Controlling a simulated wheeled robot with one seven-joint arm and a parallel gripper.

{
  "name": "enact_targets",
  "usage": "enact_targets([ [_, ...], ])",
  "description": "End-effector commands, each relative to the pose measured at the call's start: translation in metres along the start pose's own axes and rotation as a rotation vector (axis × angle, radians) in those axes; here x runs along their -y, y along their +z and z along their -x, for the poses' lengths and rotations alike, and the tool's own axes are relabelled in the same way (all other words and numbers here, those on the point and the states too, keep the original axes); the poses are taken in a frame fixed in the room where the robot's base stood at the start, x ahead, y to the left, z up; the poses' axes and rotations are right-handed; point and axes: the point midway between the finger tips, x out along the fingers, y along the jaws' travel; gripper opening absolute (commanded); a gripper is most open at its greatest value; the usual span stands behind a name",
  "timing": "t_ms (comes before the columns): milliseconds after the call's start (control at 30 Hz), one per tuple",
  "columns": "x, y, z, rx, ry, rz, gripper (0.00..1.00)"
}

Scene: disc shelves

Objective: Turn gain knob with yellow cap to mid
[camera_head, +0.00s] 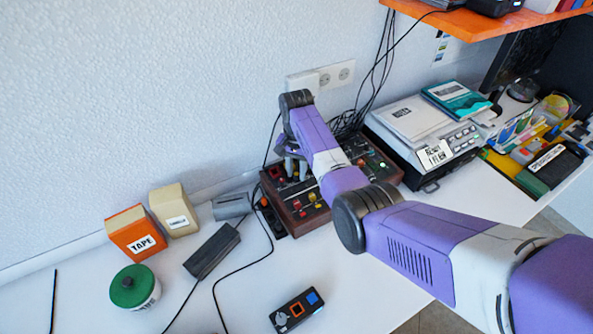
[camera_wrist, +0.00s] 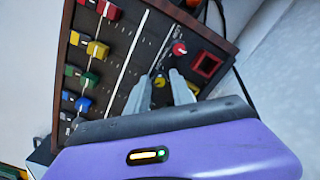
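The mixer box (camera_head: 305,223), dark-faced with brown sides, lies on the white desk against the wall; its panel fills much of the wrist view (camera_wrist: 118,50). A small knob with a yellow cap (camera_wrist: 160,81) shows between the fingertips of my gripper (camera_wrist: 159,76). The two grey fingers are apart, one on each side of the knob, with a gap visible; contact cannot be told. The knob's pointer setting is too small to read. In the head view my gripper (camera_head: 291,168) is over the box's back left part, and my arm hides part of the panel.
A red-capped knob (camera_wrist: 179,48) is just beyond the fingertips, and another yellow piece (camera_wrist: 193,87) is beside the right finger. Coloured slider caps (camera_wrist: 97,49) line the panel's left. A silver device (camera_head: 425,130) stands right of the box.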

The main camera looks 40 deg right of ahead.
Motion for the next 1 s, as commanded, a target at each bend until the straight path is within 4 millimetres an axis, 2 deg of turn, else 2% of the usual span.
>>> enact_targets([
  [67, -0.0001, 0.0000, 0.0001, 0.000, 0.000, 0.000, 0.26],
  [200, 0.0000, 0.0000, 0.0002, 0.000, 0.000, 0.000, 0.00],
  [633, 0.0000, -0.0002, 0.0010, 0.000, 0.000, 0.045, 0.00],
  [1000, -0.0002, -0.0005, 0.0022, 0.001, -0.001, 0.306, 0.00],
])
